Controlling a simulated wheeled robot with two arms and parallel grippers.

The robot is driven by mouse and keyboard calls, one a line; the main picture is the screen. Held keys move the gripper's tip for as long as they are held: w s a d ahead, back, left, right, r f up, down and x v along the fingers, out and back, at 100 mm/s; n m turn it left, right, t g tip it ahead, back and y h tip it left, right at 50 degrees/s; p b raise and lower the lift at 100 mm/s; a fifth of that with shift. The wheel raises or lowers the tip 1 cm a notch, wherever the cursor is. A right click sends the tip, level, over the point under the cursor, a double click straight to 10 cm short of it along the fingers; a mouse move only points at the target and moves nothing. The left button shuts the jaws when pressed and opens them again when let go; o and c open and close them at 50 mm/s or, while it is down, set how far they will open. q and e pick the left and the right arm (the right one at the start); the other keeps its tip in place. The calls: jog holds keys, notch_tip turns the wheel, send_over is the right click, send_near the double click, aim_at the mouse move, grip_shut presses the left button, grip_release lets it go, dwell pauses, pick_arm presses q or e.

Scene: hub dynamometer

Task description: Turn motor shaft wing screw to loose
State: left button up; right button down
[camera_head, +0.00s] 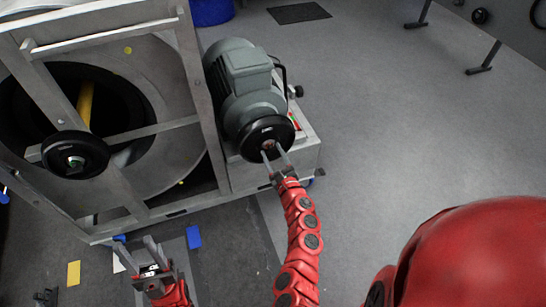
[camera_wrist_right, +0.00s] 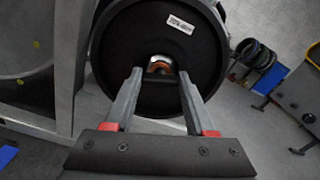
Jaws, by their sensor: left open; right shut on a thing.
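The grey motor (camera_head: 243,80) sits on the right side of the metal frame, with a round black disc (camera_head: 255,132) on its front end. In the right wrist view, the disc (camera_wrist_right: 125,50) faces me and carries a white label. A small coppery wing screw (camera_wrist_right: 159,66) shows at the shaft in the disc's centre, partly hidden by the fingers. My right gripper (camera_wrist_right: 158,74) reaches the disc's centre and is shut on the wing screw; in the head view the gripper (camera_head: 271,155) hides most of it. My left gripper (camera_head: 134,242) is open and empty, low in front of the frame.
The large metal frame (camera_head: 190,80) with a round drum fills the left. A black hub knob (camera_head: 75,154) sits on its front. Blue (camera_head: 193,236) and yellow (camera_head: 73,273) markers lie on the floor.

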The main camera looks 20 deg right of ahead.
jog(key=n+b, duration=1)
jog(key=n, duration=1.3)
jog(key=shift+f+n, duration=0.15)
jog(key=shift+n, duration=0.25)
jog(key=n+p, duration=0.1)
jog(key=n, duration=0.2)
jog(key=shift+n, duration=0.3)
jog(key=n+p, duration=0.1)
jog(key=n, duration=0.2)
jog(key=shift+p, duration=0.4)
jog(key=shift+f+n+p, duration=0.1)
jog(key=shift+n+p, duration=0.3)
jog(key=shift+n, duration=0.4)
jog(key=shift+c, duration=1.2)
grip_release()
